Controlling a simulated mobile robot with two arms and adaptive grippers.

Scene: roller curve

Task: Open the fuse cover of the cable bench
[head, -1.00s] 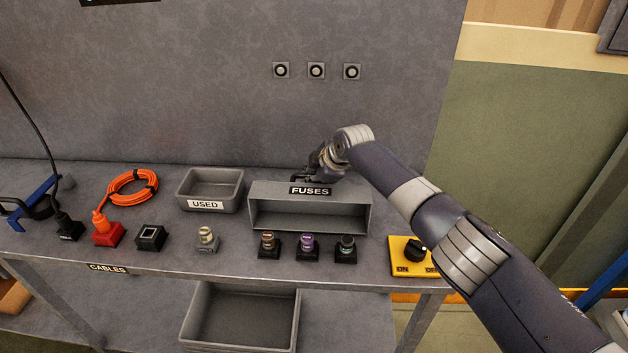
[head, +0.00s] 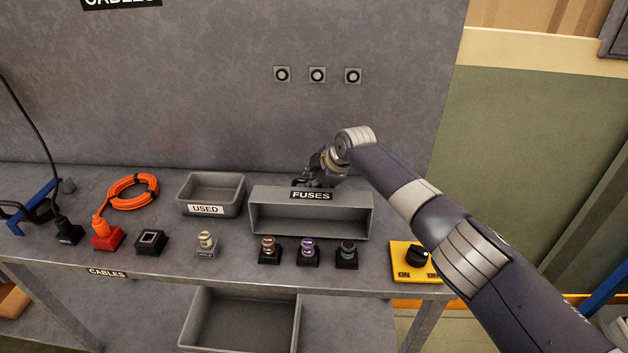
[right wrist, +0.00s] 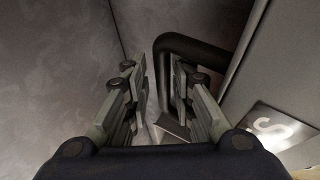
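The grey fuse cover (head: 258,218), labelled FUSES, stands on the bench with its hollow side facing the front. Three fuses show uncovered in front of it: a brown one (head: 269,248), a purple one (head: 307,249) and a dark one (head: 347,252). My right gripper (head: 305,181) is behind the cover's top edge, its fingertips partly hidden in the head view. In the right wrist view its fingers (right wrist: 160,85) are apart, with a black bar handle (right wrist: 195,46) on the cover passing between them. Slight gaps seem to show beside the handle. My left gripper is not in view.
A grey USED tray (head: 236,206) stands left of the cover. A loose-standing light fuse (head: 206,242), an orange cable (head: 130,190) and black plugs are further left. A yellow switch box (head: 411,274) is at the right. The back panel rises close behind.

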